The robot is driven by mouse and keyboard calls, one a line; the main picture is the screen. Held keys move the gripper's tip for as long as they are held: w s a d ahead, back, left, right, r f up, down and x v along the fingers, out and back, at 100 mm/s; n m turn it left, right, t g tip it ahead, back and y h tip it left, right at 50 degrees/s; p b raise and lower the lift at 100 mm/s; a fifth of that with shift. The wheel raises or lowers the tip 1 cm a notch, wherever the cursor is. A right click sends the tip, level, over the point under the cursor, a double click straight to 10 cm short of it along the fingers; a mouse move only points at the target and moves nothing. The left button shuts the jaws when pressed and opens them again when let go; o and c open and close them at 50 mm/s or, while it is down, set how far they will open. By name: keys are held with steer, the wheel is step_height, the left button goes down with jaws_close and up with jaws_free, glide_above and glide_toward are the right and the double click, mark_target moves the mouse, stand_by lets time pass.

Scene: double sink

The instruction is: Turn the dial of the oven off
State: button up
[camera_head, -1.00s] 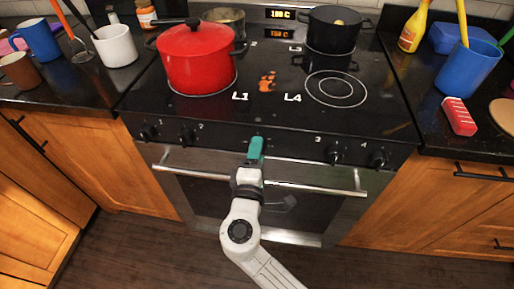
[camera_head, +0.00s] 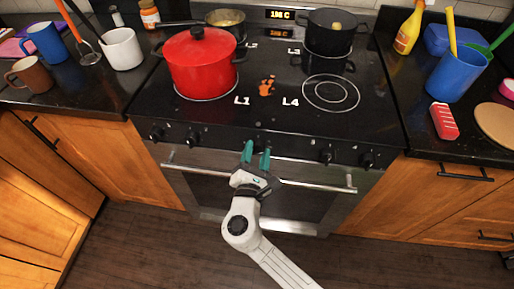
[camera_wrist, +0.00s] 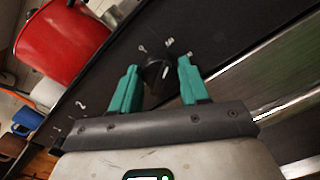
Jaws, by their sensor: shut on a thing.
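The oven dial (camera_wrist: 155,76) is a black round knob on the stove's front panel, in the middle of the wrist view. My gripper (camera_head: 256,154) has its two teal fingers on either side of this dial and is shut on it. The fingers also show in the wrist view (camera_wrist: 158,64), with the dial between them. Small white marks stand on the panel just beyond the dial. In the head view the fingers hide the dial. The oven door with its steel handle (camera_head: 318,187) is below the panel.
Other black knobs sit on the panel at left (camera_head: 192,138) and right (camera_head: 367,159). A red pot (camera_head: 200,68) and a black pot (camera_head: 329,42) stand on the cooktop (camera_head: 280,115). My arm crosses in front of the oven handle. The floor in front is clear.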

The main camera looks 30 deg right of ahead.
steer(key=n+p, duration=0.4)
steer(key=n, duration=0.2)
steer(key=shift+a+r+n, duration=0.1)
steer(key=shift+n, duration=0.2)
steer(key=n+p, duration=0.2)
steer(key=n, duration=0.1)
steer(key=shift+p, duration=0.3)
steer(key=shift+n+p, duration=0.65)
steer(key=shift+n, duration=0.65)
steer(key=shift+f, duration=0.2)
steer(key=o, duration=1)
steer(key=shift+o, duration=0.2)
steer(key=v, duration=1)
steer(key=shift+s+a+b, duration=0.25)
steer(key=shift+b, duration=0.2)
steer(key=shift+d, duration=0.1)
